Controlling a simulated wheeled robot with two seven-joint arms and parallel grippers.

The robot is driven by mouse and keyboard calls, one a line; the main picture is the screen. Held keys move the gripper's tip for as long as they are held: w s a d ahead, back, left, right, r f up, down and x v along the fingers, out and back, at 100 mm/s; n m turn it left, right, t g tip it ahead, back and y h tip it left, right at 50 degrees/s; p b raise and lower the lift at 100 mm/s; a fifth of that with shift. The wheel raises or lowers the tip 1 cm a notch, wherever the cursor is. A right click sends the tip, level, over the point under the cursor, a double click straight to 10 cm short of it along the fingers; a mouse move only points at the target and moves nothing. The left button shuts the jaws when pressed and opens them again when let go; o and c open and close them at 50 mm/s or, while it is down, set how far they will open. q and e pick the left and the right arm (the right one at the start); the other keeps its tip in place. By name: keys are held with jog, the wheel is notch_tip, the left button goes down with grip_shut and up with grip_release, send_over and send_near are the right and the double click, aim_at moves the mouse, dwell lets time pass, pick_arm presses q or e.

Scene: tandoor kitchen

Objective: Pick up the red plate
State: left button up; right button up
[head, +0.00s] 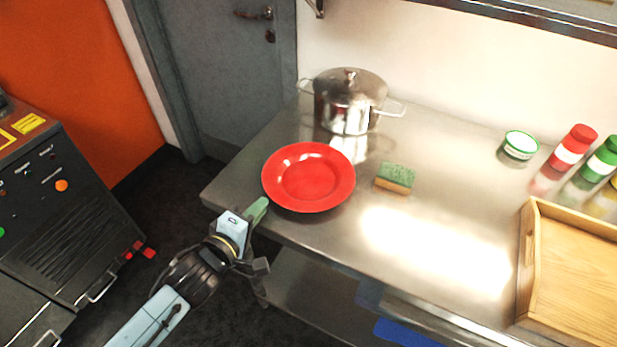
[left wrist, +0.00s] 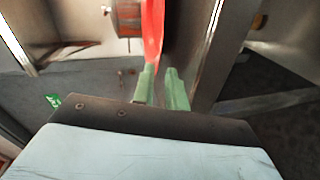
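The red plate (head: 308,178) lies face up on the metal counter, near its left front corner. In the left wrist view it shows edge-on as a narrow red strip (left wrist: 153,28). My left gripper (head: 258,211) is at the plate's lower left rim, just off the counter edge. In the left wrist view its green fingertips (left wrist: 162,80) stand apart with a narrow gap, and the plate's rim is just ahead of them. I cannot tell whether a finger touches the rim. My right gripper is in neither view.
A lidded steel pot (head: 348,103) stands behind the plate. A green and orange sponge (head: 396,177) lies to its right. A wooden tray (head: 533,262), a small white and green tub (head: 519,147) and bottles (head: 572,147) are farther right. The counter (head: 450,190) between is clear.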

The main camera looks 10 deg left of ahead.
aim_at(273, 194)
pick_arm(q)
jog(key=x, duration=0.5)
jog(key=shift+r, duration=0.1)
grip_shut()
jog(key=shift+r, duration=0.15)
